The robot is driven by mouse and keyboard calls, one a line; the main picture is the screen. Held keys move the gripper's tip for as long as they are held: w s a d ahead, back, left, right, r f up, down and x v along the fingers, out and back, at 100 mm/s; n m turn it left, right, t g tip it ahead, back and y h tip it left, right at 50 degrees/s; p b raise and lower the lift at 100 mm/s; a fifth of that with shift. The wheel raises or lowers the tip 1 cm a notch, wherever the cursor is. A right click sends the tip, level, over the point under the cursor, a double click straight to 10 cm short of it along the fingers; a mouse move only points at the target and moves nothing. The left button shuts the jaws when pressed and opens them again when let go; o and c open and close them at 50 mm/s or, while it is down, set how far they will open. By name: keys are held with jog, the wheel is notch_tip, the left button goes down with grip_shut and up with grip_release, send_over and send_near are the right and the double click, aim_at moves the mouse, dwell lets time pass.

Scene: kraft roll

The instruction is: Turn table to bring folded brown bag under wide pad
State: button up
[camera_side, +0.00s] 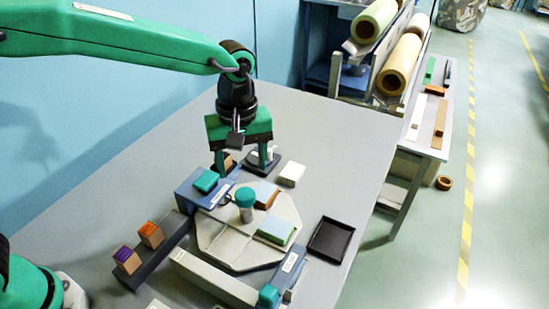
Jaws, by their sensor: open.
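The turntable (228,246) is a pale, many-sided plate in the middle of the bench. A teal-capped post (246,198) stands on it. A brown item with a pale blue top (266,194), possibly the folded brown bag, sits toward its far right. A pale blue and green block (278,230) sits at its right edge. A teal pad (206,181) lies on a blue housing at the left; I cannot tell whether it is the wide pad. My gripper (243,163) is open above the far side of the turntable, its fingers pointing down and apart, with nothing visibly held.
A black tray (330,240) lies at the right. A white block (291,173) stands behind the turntable. A dark rail (155,255) with orange and purple-topped blocks is at the left. A pale bar (215,280) runs along the front.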

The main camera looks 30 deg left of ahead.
aim_at(245, 193)
jog(key=shift+f, duration=0.15)
jog(key=shift+f, duration=3.75)
grip_shut()
